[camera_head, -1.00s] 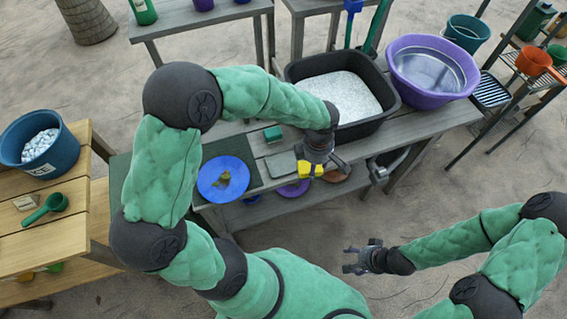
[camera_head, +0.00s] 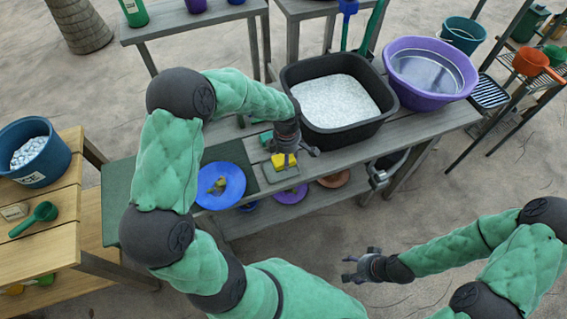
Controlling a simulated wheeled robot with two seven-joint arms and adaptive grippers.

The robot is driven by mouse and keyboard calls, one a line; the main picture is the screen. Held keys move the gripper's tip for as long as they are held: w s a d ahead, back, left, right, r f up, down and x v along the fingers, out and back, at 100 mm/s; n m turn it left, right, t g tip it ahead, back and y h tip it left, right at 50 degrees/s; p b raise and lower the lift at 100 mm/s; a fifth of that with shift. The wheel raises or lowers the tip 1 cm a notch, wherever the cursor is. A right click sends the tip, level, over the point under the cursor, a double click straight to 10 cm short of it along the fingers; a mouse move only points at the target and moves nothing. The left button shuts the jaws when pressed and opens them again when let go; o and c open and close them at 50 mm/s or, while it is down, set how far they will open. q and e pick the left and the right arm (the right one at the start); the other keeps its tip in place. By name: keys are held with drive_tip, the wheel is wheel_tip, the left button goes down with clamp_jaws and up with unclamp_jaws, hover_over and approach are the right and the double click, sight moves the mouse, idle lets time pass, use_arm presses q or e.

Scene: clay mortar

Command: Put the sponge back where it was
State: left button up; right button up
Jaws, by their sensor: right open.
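The yellow sponge (camera_head: 278,160) is at the grey slab (camera_head: 281,174) on the front of the grey table. My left gripper (camera_head: 285,158) points down over it, with a finger across the yellow; it appears shut on the sponge. Whether the sponge touches the slab is hard to tell. My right gripper (camera_head: 348,268) is open and empty, out over the sand in front of the table.
A blue plate (camera_head: 232,194) lies left of the slab and a small green block (camera_head: 266,137) behind it. A black tub (camera_head: 300,130) of white grains and a purple basin (camera_head: 425,98) stand to the right. A wooden table (camera_head: 75,225) is at the left.

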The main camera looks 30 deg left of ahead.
sight(283, 160)
use_arm(q)
drive_tip(key=shift+w+a+f+b, duration=0.2)
drive_tip(key=shift+a+f, duration=0.2)
drive_tip(key=shift+f, duration=0.15)
drive_tip(key=shift+w+a+f+b, duration=0.1)
drive_tip(key=shift+w+a+f, duration=0.05)
drive_tip(key=shift+a+f, duration=0.3)
drive_tip(key=shift+f+b, duration=0.65)
drive_tip(key=shift+f, duration=0.95)
drive_tip(key=shift+f, duration=0.1)
drive_tip(key=o, duration=1.4)
drive_tip(key=shift+r, duration=0.45)
wheel_tip(283, 160, up, 11)
drive_tip(key=p, duration=0.4)
drive_tip(key=shift+s+r, duration=0.1)
drive_tip(key=shift+r, duration=0.1)
